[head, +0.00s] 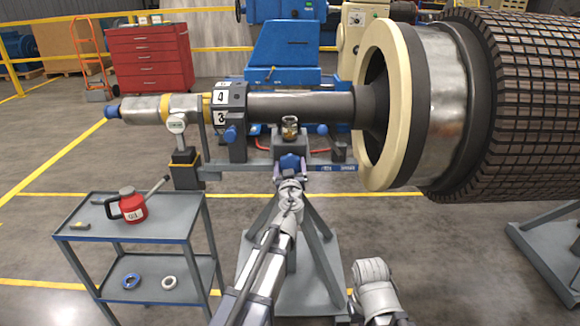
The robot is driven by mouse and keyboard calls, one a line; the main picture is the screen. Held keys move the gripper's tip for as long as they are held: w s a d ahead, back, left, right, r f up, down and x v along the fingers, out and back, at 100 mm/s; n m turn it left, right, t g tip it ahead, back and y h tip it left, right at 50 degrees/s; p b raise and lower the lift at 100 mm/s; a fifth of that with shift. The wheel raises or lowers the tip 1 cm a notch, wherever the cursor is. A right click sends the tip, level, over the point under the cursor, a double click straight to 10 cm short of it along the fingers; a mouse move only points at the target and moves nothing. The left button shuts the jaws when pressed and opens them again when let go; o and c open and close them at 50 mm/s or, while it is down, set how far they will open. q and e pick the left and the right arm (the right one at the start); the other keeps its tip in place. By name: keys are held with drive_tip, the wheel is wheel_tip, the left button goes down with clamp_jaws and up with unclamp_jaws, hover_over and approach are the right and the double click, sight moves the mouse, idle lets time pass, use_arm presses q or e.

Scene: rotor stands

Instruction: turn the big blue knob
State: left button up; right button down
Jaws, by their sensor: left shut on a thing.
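The big blue knob (290,161) faces me on the front of the grey rotor stand (319,215), below the rotor shaft. My left gripper (291,170) reaches up from the bottom of the head view and is shut on this knob, one finger on each side. The fingers cover part of the knob, so its exact angle cannot be read. Part of my right arm (375,290) shows at the bottom, right of the left arm, and its gripper cannot be made out.
Smaller blue knobs sit at the left (231,134) and right (322,129) of the stand top. A small brass-coloured fitting (290,127) stands above the big knob. A grey cart (130,232) with a red oil can (132,206) is at left. The large rotor (530,100) fills the right.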

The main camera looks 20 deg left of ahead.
use_arm(q)
drive_tip(key=m, duration=0.4)
drive_tip(key=shift+m, duration=0.3)
drive_tip(key=shift+d+m, duration=0.1)
drive_tip(key=shift+m, duration=1.8)
drive_tip(key=o, duration=1.1)
drive_tip(key=v, duration=0.7)
drive_tip(key=shift+s+d, duration=0.1)
drive_tip(key=shift+s, duration=0.3)
